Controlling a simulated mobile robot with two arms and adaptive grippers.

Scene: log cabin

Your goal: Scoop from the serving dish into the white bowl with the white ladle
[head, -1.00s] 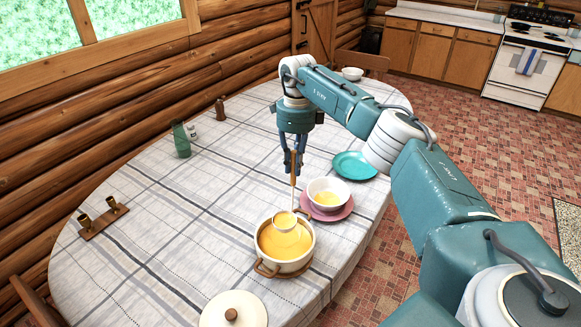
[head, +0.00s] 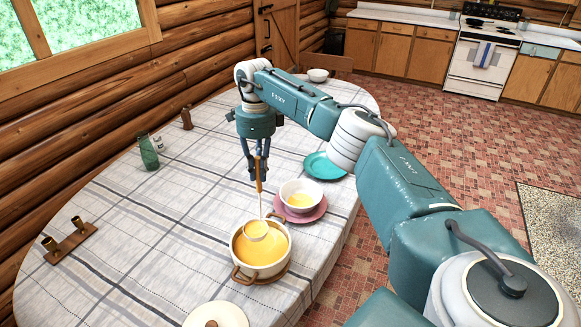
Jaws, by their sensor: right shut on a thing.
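The white bowl (head: 300,187) stands on a pink plate (head: 302,215) behind and right of the pot and has some yellow soup inside. My left gripper is not in view.
A teal plate (head: 325,166) lies behind the bowl, near my right arm. A white lid (head: 215,315) lies at the front. A green bottle (head: 148,151), a shaker (head: 158,143), a brown bottle (head: 187,119) and a wooden candle holder (head: 72,243) stand left. The cloth's left middle is clear.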

